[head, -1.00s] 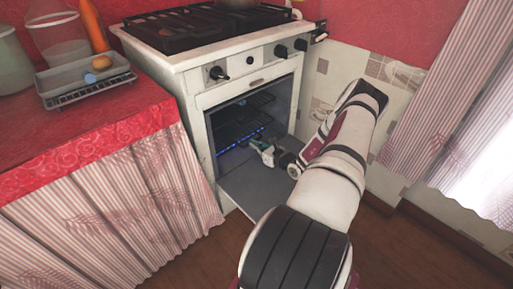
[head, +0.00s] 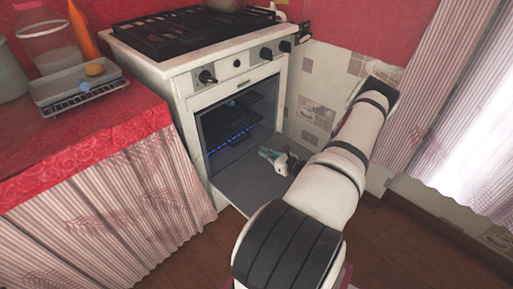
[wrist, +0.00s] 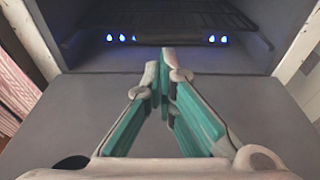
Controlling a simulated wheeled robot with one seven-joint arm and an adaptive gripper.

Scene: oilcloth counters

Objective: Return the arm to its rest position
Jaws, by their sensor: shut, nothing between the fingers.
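My gripper (wrist: 163,78) is shut and empty, with its teal finger pads meeting at the tips in the wrist view. In the head view my gripper (head: 264,153) is small and hangs over the lowered oven door (head: 238,184), in front of the oven opening. My arm comes in from the bottom and bends at the right, hiding part of the door's right side. In the wrist view the fingers point toward the oven cavity (wrist: 165,58).
The white stove (head: 200,70) has its door down and blue flames (head: 232,141) inside below the racks. A counter with a red cloth (head: 70,135) stands at the left, bearing a dish rack (head: 84,98). A striped curtain (head: 440,110) hangs at the right. Wooden floor shows at the front.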

